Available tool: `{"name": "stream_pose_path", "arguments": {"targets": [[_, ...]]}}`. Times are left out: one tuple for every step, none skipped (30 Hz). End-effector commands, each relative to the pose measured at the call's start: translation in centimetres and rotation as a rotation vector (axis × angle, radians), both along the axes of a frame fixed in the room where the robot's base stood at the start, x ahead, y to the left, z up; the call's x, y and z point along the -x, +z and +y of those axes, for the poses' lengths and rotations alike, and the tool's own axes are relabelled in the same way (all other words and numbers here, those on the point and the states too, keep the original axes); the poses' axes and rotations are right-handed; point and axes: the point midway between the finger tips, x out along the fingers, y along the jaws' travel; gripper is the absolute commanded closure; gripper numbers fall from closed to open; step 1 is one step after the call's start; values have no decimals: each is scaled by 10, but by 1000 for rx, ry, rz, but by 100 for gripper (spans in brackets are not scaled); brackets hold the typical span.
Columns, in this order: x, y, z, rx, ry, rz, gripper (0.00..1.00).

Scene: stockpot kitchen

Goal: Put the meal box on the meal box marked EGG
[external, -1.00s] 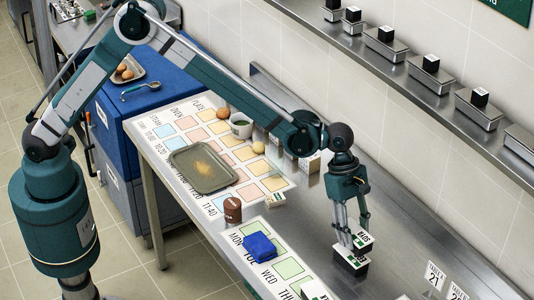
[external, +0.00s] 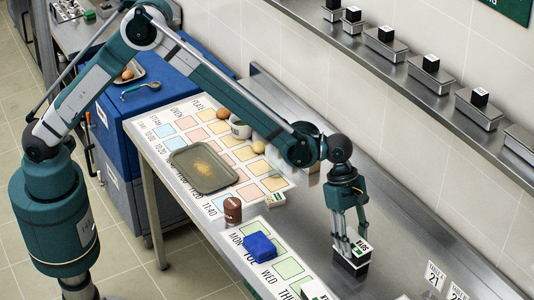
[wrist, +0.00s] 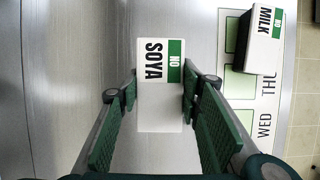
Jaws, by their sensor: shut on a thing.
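A meal box with a white top and a green stripe reading NO SOYA (wrist: 160,62) lies between my gripper's fingers in the wrist view. My gripper (wrist: 160,95) is shut on it. In the external view my gripper (external: 352,236) points down at the bare steel counter, around this dark-sided box (external: 350,258). I cannot tell whether a second box is under it. Another meal box, marked NO MILK (wrist: 264,35), is at the right of the wrist view and at the bottom of the external view (external: 316,290). No EGG label is readable.
A grey tray (external: 204,170) lies on the time chart. A wall shelf (external: 400,70) runs along the back.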

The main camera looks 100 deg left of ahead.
Motion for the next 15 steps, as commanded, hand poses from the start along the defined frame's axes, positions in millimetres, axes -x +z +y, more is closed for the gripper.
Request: {"name": "stream_pose_path", "arguments": {"targets": [[0, 0, 0, 0, 0, 0, 81], [0, 0, 0, 0, 0, 0, 81], [0, -1, 0, 0, 0, 0, 81], [0, -2, 0, 0, 0, 0, 81], [0, -3, 0, 0, 0, 0, 81], [0, -4, 0, 0, 0, 0, 81], [0, -4, 0, 0, 0, 0, 62], [0, -3, 0, 0, 0, 0, 58], [0, -3, 0, 0, 0, 0, 53], [0, -3, 0, 0, 0, 0, 50], [0, -3, 0, 0, 0, 0, 50], [0, -3, 0, 0, 0, 0, 50], [0, -3, 0, 0, 0, 0, 50], [0, -3, 0, 0, 0, 0, 50], [0, -3, 0, 0, 0, 0, 50]]}}
